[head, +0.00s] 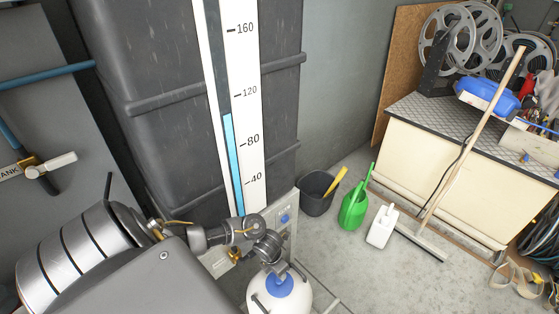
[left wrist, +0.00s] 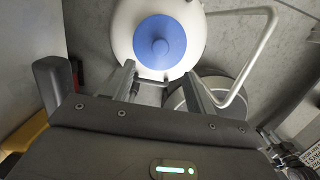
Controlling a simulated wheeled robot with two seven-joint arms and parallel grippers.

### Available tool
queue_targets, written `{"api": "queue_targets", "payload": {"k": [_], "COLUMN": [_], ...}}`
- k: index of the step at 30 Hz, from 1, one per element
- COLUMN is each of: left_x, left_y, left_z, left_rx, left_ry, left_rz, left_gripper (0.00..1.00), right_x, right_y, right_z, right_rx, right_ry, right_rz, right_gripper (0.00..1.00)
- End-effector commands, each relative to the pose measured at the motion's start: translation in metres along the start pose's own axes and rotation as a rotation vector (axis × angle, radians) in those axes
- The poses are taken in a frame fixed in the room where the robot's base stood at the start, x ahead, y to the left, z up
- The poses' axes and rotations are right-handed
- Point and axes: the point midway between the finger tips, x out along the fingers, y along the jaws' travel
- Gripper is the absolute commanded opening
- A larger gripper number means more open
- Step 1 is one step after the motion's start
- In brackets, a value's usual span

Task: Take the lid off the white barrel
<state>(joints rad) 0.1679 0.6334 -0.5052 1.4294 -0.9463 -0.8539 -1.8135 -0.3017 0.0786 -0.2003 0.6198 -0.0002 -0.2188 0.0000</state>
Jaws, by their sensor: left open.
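The white barrel (head: 262,297) stands at the bottom centre of the head view, its lower part cut off by the frame. A blue lid (head: 281,287) with a round top sits on it. In the left wrist view the blue lid (left wrist: 143,54) shows a raised round knob in its middle, on top of the white barrel (left wrist: 121,28). My left gripper (left wrist: 160,82) is open, its two fingers spread at the near edge of the lid, with nothing seen between them. In the head view my left gripper (head: 293,270) is just above the lid. My right gripper is not in view.
A bent metal rail (left wrist: 262,32) runs beside the barrel. A dark bucket (head: 316,200), a green watering can (head: 353,209) and a white canister (head: 381,228) stand on the floor to the right. The floor between is clear.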

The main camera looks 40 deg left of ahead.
Motion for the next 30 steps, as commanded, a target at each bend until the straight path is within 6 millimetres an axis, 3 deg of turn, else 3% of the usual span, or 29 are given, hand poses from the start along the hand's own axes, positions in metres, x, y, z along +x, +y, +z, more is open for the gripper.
{"api": "queue_targets", "payload": {"k": [1,6,17,24,30], "left_x": [0.013,0.039,0.051,0.084,0.101], "left_y": [-0.001,-0.003,-0.004,-0.006,-0.007], "left_z": [-0.002,-0.003,-0.003,-0.005,-0.004], "left_rx": [-0.001,0.0,0.002,0.005,0.008], "left_ry": [0.001,0.0,0.0,0.001,-0.001], "left_rz": [-0.001,-0.003,-0.002,-0.004,-0.004], "left_gripper": [0.56,0.56,0.56,0.56,0.56], "right_x": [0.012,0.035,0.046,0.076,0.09], "right_y": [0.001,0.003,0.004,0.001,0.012], "right_z": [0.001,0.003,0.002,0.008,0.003], "right_rx": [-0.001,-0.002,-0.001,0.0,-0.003], "right_ry": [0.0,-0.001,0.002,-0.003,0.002], "right_rz": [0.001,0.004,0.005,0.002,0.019], "right_gripper": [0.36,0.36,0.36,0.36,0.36]}}
